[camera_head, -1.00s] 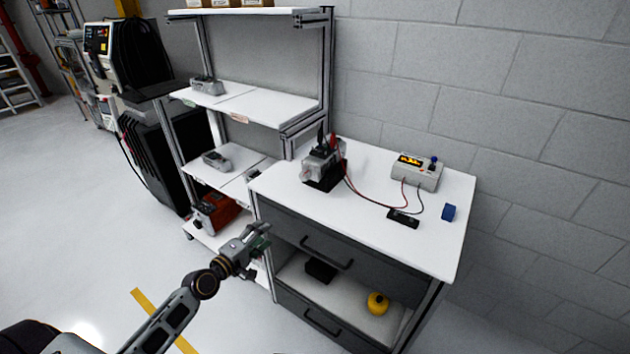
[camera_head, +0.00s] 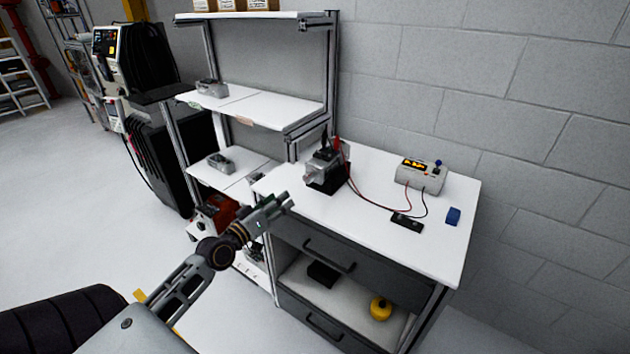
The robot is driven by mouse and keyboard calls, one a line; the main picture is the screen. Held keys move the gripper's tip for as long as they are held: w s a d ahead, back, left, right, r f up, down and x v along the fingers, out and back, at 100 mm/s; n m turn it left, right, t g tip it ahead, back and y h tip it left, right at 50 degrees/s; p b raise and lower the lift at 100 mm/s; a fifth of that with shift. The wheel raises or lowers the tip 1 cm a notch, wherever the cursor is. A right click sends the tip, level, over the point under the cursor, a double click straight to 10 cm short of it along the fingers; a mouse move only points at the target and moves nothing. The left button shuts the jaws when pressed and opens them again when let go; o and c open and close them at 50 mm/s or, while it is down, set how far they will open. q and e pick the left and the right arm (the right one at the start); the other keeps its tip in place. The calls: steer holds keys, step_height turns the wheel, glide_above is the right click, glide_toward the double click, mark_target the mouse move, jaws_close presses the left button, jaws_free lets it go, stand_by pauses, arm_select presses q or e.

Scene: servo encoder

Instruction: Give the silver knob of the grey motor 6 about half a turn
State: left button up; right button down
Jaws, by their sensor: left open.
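The grey motor (camera_head: 325,170) stands on a dark base near the left edge of the white workbench top (camera_head: 420,245). Its silver knob (camera_head: 309,174) sticks out on the left side, towards my left gripper. Red and black clips sit on top of the motor. My left gripper (camera_head: 284,201) is open and empty, in front of the bench's left edge and below and left of the knob, apart from it. My right gripper is not in view.
A shelf rack (camera_head: 250,112) stands left of the bench.

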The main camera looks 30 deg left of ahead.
arm_select(q)
steer(key=shift+w+d+r+m, duration=0.1)
steer(key=shift+r+m, duration=0.05)
steer(key=shift+m, duration=2.75)
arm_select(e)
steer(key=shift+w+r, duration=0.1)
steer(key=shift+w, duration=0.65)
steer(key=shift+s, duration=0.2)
